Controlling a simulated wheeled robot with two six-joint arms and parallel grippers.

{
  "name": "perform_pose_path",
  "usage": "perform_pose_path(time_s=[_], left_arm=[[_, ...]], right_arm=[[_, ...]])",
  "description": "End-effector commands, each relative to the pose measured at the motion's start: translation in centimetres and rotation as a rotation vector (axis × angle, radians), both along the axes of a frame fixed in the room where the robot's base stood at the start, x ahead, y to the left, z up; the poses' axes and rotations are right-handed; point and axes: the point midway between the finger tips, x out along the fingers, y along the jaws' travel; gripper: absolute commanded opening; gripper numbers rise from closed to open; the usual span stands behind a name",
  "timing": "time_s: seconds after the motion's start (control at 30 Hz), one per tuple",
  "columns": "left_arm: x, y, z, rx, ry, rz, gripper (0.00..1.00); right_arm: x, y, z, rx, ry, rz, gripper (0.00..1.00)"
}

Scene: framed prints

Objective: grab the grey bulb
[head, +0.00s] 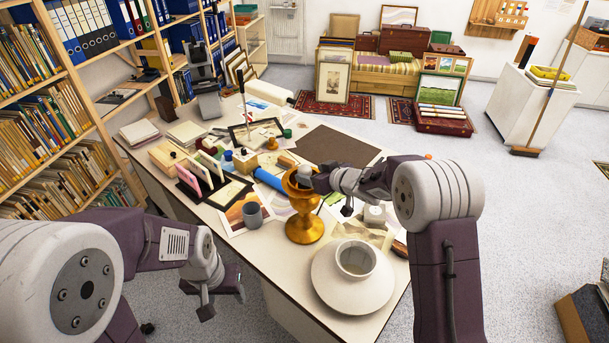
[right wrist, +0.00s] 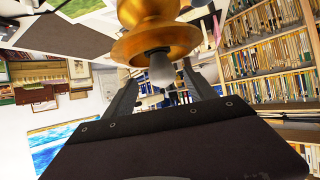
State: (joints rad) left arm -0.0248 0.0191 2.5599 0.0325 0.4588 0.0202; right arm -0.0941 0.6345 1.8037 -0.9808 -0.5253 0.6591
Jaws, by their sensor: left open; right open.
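The grey bulb (right wrist: 162,68) sits at the mouth of a golden goblet-shaped stand (right wrist: 155,40), which appears inverted in the right wrist view. In the head view the golden stand (head: 304,228) is upright on the table, and the bulb (head: 304,172) shows at its top, partly hidden by my gripper. My right gripper (right wrist: 162,88) is open, with one finger on each side of the bulb; I see gaps between them. My left gripper (head: 222,296) is open and empty, low in front of the table's near-left edge.
A white round vessel (head: 352,290) stands to the right of the stand, and a grey cup (head: 253,215) to its left. A blue roll (head: 270,179), prints and small blocks crowd the table (head: 270,275). A bookshelf (head: 75,100) stands at the left.

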Motion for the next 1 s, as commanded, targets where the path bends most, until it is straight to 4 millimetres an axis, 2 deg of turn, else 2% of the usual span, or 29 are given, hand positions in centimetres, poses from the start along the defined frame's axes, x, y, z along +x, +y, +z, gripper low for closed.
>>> perform_pose_path(time_s=[0.1,0.23,0.5,0.73,1.0], left_arm=[[0.0,0.0,0.2,0.0,0.0,0.0,0.55],[0.0,0.0,0.4,0.0,0.0,0.0,0.55],[0.0,0.0,0.3,0.0,0.0,0.0,0.55],[0.0,0.0,0.3,0.0,0.0,0.0,0.55],[0.0,0.0,0.4,0.0,0.0,0.0,0.55]], right_arm=[[1.5,1.4,-1.0,0.0,0.001,0.003,0.65],[2.9,2.4,-1.9,0.0,0.001,0.002,0.65],[3.3,2.6,-2.2,0.0,0.0,0.0,0.65],[3.3,2.6,-2.1,0.0,0.0,0.0,0.01],[3.3,2.6,-1.9,0.0,0.0,0.0,0.0]])
